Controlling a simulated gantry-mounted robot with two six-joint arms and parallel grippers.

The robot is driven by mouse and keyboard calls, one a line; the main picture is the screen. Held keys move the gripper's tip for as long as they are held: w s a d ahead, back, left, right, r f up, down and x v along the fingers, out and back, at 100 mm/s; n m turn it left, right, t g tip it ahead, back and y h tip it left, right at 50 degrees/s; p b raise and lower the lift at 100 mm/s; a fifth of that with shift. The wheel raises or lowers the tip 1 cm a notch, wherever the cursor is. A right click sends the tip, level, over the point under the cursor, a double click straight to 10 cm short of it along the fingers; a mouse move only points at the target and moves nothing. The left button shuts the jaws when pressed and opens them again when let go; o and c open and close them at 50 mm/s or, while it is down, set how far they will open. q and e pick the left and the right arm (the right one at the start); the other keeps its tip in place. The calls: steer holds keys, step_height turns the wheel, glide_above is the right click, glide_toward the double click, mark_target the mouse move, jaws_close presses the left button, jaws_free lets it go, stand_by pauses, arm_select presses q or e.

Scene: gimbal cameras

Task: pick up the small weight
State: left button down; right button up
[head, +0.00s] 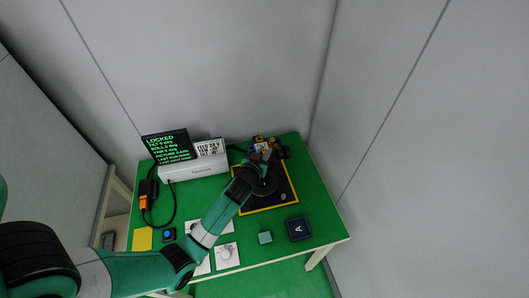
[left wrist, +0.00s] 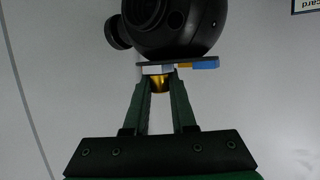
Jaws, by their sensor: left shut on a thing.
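A small brass-gold weight (left wrist: 160,84) sits between the fingertips of my left gripper (left wrist: 161,76) in the left wrist view. The gripper is shut on it. Just above it is a thin plate (left wrist: 178,66) with white, orange and blue parts, under a round black camera body (left wrist: 168,25). I cannot tell whether the weight touches the plate. In the head view my left arm reaches over the black mat with a yellow border (head: 283,199). The wrist hides the fingertips and the weight there. My right gripper is not in view.
A black screen (head: 168,146) reading LOCKED and a white box (head: 195,172) stand at the back left.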

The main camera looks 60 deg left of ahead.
mark_target(265, 150)
arm_select(q)
step_height(265, 150, up, 4)
steer(key=shift+f+p, duration=0.25)
steer(key=shift+p, duration=0.2)
steer(key=a+r+p+v, duration=0.1)
steer(key=p+v, duration=0.2)
steer(key=v, duration=0.5)
steer(key=a+r+p+v, duration=0.1)
steer(key=p+v, duration=0.3)
steer(key=v, duration=0.4)
steer(key=shift+d+r, duration=0.2)
steer(key=shift+r, duration=0.65)
steer(key=shift+f, duration=0.1)
